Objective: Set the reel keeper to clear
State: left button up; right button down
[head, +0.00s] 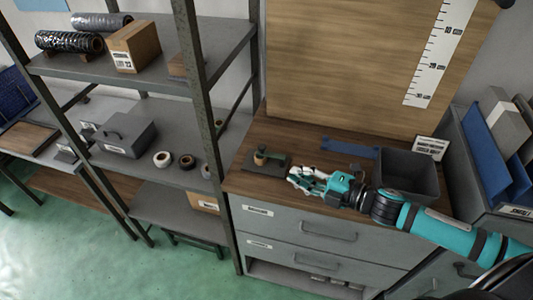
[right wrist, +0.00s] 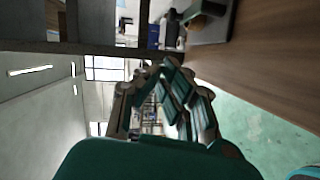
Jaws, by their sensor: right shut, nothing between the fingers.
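The reel keeper is a small device on the wooden cabinet top, with a dark base plate (head: 280,168), a brown reel (head: 260,158) and a green bar (head: 272,154). Part of it also shows at the top of the right wrist view, where a brown-green piece (right wrist: 195,20) stands by a grey plate. My right gripper (head: 297,179) is just right of and in front of the base plate, near the cabinet's front edge. It looks apart from the device. In the right wrist view its fingers (right wrist: 158,68) are together with nothing between them. My left gripper is out of view.
A dark open bin (head: 408,172) stands right on the cabinet top, with a blue flat part (head: 348,148) behind. A shelf post (head: 205,110) rises left of the cabinet. A wooden board with a scale (head: 433,55) stands behind. Tape rolls (head: 163,158) sit on the left shelf.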

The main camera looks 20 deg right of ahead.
jog(key=p+x, duration=0.3)
jog(key=x, duration=0.6)
jog(key=shift+w+r, duration=0.15)
jog(key=shift+w, duration=0.15)
jog(key=shift+w+d+f+p, duration=0.1)
jog(key=shift+w+f+p, duration=0.1)
jog(key=shift+w, duration=0.3)
jog(key=shift+w+d+f+p, duration=0.1)
jog(key=shift+w+f+p, duration=0.05)
jog(key=shift+w, duration=0.4)
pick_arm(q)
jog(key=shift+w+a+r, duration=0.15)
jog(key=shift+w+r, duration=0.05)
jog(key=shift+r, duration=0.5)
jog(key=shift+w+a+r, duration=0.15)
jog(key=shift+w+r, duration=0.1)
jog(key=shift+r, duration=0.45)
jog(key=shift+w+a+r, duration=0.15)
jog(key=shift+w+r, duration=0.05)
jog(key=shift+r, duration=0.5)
pick_arm(e)
jog(key=shift+w+d+f, duration=0.15)
jog(key=shift+w+f, duration=0.1)
jog(key=shift+w, duration=0.3)
